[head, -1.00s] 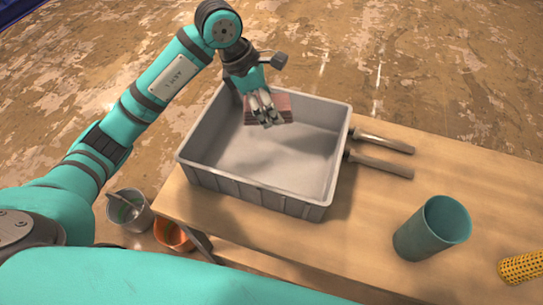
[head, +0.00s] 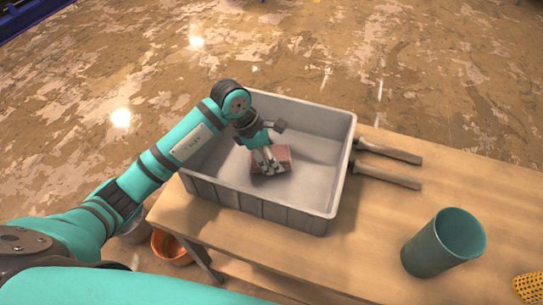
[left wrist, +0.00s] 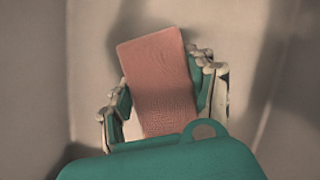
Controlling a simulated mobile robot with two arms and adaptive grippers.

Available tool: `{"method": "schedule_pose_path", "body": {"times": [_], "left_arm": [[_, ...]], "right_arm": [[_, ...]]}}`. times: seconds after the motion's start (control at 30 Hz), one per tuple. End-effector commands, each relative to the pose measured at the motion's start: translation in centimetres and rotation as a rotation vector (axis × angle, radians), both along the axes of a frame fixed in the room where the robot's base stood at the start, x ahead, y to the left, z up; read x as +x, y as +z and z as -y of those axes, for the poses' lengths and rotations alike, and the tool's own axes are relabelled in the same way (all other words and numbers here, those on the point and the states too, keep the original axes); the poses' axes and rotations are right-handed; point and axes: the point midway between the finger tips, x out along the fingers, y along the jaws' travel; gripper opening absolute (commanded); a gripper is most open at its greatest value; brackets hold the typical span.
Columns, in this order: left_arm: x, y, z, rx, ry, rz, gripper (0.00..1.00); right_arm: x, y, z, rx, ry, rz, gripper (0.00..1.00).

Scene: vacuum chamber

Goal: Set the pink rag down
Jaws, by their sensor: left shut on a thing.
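The pink rag (head: 284,156) is a small folded block inside the grey bin (head: 262,207). My left gripper (head: 268,168) is shut on it, low inside the bin; I cannot tell whether the rag touches the bin floor. In the left wrist view the rag (left wrist: 160,82) stands between the two fingers of the left gripper (left wrist: 165,105), with its far end sticking out past them. My right gripper is not in view.
The bin stands on a wooden table (head: 345,245). Two handled tools (head: 388,165) lie at its right side. A teal cup (head: 445,243) and a yellow perforated thing (head: 528,287) stand further right. An orange bucket (head: 170,246) is below the table's left end.

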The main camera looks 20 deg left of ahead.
Motion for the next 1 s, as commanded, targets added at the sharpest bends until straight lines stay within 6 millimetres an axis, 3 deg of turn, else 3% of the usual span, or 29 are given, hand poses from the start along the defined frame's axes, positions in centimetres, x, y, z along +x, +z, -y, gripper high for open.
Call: {"method": "schedule_pose_path", "body": {"times": [0.1, 0.4, 0.43, 0.6, 1.0], "left_arm": [[-0.05, -1.07, 0.03, 0.000, 0.000, -0.001, 0.31], [0.00, -1.44, -0.02, 0.000, -0.001, 0.001, 0.31], [0.01, -1.42, -0.02, 0.000, 0.000, 0.001, 0.58], [-0.01, -1.29, 0.00, 0.000, 0.000, 0.000, 0.80], [-0.02, -0.51, -0.25, 0.001, 0.001, 0.002, 0.80]], "right_arm": [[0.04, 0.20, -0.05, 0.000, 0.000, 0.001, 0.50], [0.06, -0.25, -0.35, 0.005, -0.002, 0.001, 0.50], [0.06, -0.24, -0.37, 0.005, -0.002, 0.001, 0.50], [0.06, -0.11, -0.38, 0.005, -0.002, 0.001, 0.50], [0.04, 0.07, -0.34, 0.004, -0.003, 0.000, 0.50]]}}
